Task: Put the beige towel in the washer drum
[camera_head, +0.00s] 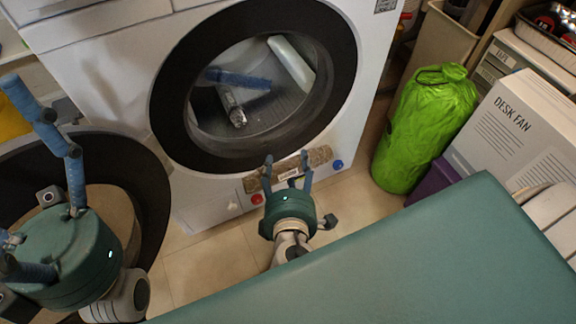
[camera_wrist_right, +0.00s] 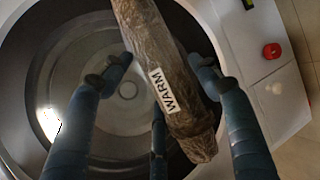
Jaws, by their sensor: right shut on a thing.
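The beige towel (camera_head: 316,157) is a rolled, mottled bundle in front of the lower rim of the washer opening. In the right wrist view the towel (camera_wrist_right: 148,32) runs diagonally and carries a white label reading WARM. My right gripper (camera_head: 287,168) is shut on it, with blue fingers on both sides. The washer drum (camera_head: 270,95) lies behind a wide black ring; the drum (camera_wrist_right: 115,115) is behind the towel in the wrist view, partly hidden. My left gripper (camera_head: 12,160) is at the far left, its fingers spread and nothing visible between them.
Blue, silvery and pale shapes show inside the opening; I cannot tell whether they are reflections. A red knob (camera_head: 257,199) and a blue knob (camera_head: 338,164) sit low on the washer. A green bag (camera_head: 425,125) and desk fan box (camera_head: 520,130) stand right. Tile floor (camera_head: 210,260) lies below.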

